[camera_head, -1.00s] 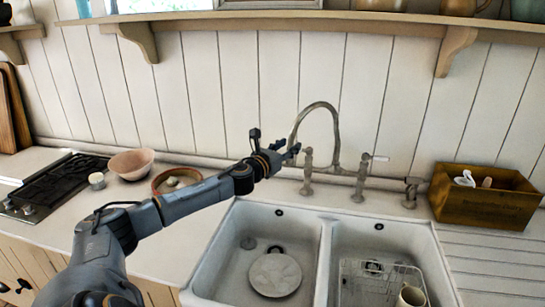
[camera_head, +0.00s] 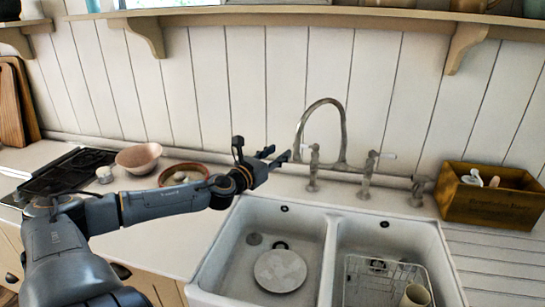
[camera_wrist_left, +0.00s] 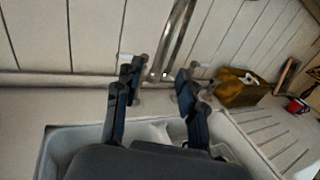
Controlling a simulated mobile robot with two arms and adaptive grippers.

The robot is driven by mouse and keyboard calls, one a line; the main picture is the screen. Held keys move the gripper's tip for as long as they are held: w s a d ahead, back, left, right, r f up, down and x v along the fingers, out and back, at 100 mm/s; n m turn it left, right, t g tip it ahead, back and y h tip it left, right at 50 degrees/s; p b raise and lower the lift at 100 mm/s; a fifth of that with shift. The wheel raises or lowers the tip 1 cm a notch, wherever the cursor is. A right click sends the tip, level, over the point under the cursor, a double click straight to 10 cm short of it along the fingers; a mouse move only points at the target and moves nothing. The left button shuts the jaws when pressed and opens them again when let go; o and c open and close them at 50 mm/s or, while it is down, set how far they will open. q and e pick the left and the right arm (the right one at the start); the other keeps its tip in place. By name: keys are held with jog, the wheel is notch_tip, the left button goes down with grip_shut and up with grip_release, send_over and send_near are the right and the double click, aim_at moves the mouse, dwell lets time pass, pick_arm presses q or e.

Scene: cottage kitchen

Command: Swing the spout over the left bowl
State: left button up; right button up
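The metal spout (camera_head: 343,130) arches up from the tap behind the sink, and its free end hangs on the left side of the arch. The sink has a left bowl (camera_head: 225,265) with a round pale disc (camera_head: 280,271) in it. My left gripper (camera_head: 263,152) is open and empty, just left of the spout's free end and apart from it. In the left wrist view, the fingers of the left gripper (camera_wrist_left: 157,82) are spread, and the spout (camera_wrist_left: 176,40) shows beyond and between them. My right gripper is not in view.
Two tap handles (camera_head: 366,176) stand beside the spout. The right bowl (camera_head: 440,270) holds a wire rack (camera_head: 385,285) and a cup (camera_head: 415,295). A wooden box (camera_head: 490,205) stands at the right. A pink bowl (camera_head: 138,158) and a hob (camera_head: 70,172) are at the left.

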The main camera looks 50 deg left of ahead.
pick_arm(q)
jog(key=shift+s+d, duration=0.15)
jog(key=shift+s, duration=0.65)
jog(key=shift+s, duration=0.1)
